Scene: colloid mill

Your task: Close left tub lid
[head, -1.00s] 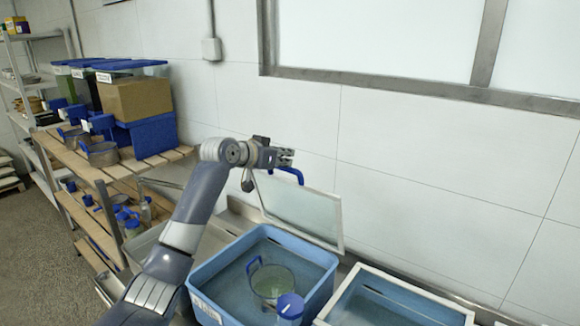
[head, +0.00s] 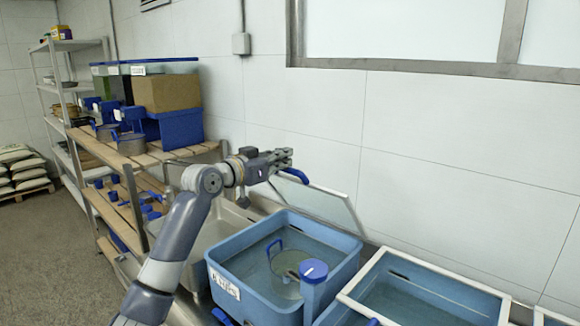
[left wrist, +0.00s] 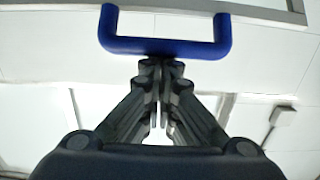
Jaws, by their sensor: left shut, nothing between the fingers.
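The left tub (head: 225,262) is a blue open tub with water, and a pot with a blue handle (head: 284,268) stands inside it. Its lid (head: 320,207) is a clear panel with a pale frame, tilted up at the tub's back edge near the wall. The lid's blue handle (head: 297,175) is at its upper left; it also shows in the left wrist view (left wrist: 165,47). My left gripper (head: 286,159) is shut and empty, right by the handle, with its fingertips (left wrist: 160,62) just below the handle bar in the wrist view. I cannot tell whether they touch. My right gripper is out of view.
A second tub (head: 420,295) with a pale frame stands to the right. A blue-capped post (head: 314,280) rises at the left tub's front right corner. A wooden shelf (head: 180,155) with boxes and pots stands at left. The wall is close behind the lid.

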